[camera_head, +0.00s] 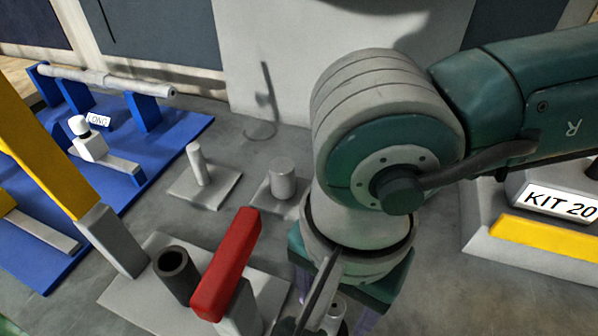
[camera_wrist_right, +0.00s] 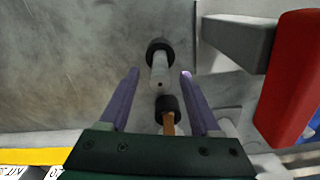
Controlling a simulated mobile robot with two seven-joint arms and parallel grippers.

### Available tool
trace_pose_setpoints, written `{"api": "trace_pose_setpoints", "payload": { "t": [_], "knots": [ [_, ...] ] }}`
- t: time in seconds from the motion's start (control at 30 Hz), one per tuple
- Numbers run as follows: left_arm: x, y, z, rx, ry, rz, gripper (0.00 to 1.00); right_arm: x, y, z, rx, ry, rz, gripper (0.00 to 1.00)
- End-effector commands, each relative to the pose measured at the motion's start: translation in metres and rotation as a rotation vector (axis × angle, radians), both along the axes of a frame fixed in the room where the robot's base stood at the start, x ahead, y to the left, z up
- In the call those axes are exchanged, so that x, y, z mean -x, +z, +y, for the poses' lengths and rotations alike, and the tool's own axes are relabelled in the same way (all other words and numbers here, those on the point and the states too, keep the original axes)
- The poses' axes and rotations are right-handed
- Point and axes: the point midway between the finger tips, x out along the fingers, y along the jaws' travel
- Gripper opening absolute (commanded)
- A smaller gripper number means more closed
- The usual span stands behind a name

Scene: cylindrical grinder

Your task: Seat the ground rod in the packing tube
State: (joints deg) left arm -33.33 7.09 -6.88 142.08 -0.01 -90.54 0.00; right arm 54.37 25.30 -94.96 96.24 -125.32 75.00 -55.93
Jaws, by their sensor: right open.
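A long grey rod (camera_head: 105,80), which I take to be the ground rod, lies across blue supports at the far left. A dark hollow tube (camera_head: 175,272), likely the packing tube, stands with its mouth up on a pale plate. My right gripper (camera_wrist_right: 160,73) is open. In the right wrist view, a pale cylinder with a black collar (camera_wrist_right: 158,50) and a black collar with a brown stem (camera_wrist_right: 168,124) show between or below its fingers; I cannot tell whether they are one piece. In the head view my arm hides most of this spot. My left gripper is not in view.
A red bar (camera_head: 226,265) on a grey post stands beside the gripper; it also shows in the right wrist view (camera_wrist_right: 292,78). A yellow bar (camera_head: 45,160) rises at left. Grey posts (camera_head: 282,180) stand behind. A KIT 20 tray (camera_head: 480,245) is at right.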

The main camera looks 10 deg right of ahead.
Motion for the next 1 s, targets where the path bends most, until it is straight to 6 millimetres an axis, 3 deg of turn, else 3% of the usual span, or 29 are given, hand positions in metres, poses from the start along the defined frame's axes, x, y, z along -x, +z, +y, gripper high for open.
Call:
{"api": "trace_pose_setpoints", "payload": {
  "t": [0.07,0.57,1.0],
  "knots": [
    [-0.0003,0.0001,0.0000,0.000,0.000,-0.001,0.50,-0.0001,0.0002,0.0001,0.000,0.000,0.000,0.57],
    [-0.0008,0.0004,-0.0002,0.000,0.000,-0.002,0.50,-0.0001,0.0006,0.0000,0.000,-0.001,0.000,0.01],
    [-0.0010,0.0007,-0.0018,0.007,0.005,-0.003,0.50,-0.0001,0.0007,0.0000,0.000,-0.001,0.000,0.00]
  ]
}}
